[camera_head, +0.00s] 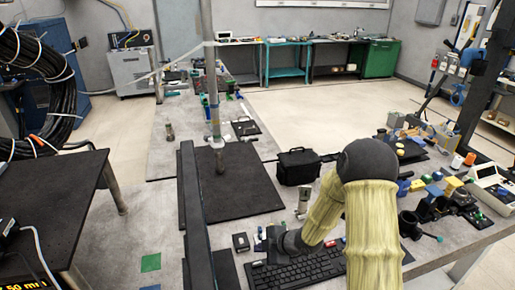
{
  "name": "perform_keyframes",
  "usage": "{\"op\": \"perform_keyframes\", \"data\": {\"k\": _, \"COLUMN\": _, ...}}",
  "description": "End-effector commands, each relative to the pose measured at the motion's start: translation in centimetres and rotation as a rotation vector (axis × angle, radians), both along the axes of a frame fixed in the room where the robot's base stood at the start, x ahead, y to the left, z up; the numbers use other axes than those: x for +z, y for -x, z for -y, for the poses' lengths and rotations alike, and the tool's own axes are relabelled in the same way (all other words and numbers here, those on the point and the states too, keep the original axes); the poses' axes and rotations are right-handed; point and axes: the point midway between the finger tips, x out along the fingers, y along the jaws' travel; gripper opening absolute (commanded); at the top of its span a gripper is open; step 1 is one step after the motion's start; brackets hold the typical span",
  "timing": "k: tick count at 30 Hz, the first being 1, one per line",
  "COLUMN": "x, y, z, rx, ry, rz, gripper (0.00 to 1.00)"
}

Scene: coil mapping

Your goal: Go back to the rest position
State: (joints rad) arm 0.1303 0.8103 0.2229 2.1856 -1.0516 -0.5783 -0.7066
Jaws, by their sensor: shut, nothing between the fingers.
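My arm, in a pale yellow sleeve with a dark elbow, comes up from the bottom right and bends down to the left. My gripper (271,245) is at its dark end, low over the table beside the black keyboard (305,270). It looks shut, and I see nothing held in it. The fingertips are small and dark against dark things, so their detail is hard to make out. I cannot tell whether the gripper touches anything.
Several tools and parts crowd the right side. A black table (45,205) stands left, below hanging black cable coils (62,95). Open floor (320,100) lies behind.

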Motion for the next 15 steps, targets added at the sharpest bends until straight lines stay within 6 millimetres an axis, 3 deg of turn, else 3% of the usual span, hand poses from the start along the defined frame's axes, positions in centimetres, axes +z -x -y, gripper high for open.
{"op": "perform_keyframes", "data": {"k": 4, "x": 0.9, "y": -0.1, "z": 1.1, "rx": -0.073, "ry": 0.030, "rz": -0.025, "gripper": 0.00}}
{"op": "perform_keyframes", "data": {"k": 8, "x": 2.8, "y": 0.1, "z": 3.8, "rx": -0.251, "ry": 0.086, "rz": -0.090, "gripper": 0.00}}
{"op": "perform_keyframes", "data": {"k": 15, "x": 7.6, "y": 3.3, "z": 9.9, "rx": -0.729, "ry": 0.141, "rz": -0.262, "gripper": 0.00}}
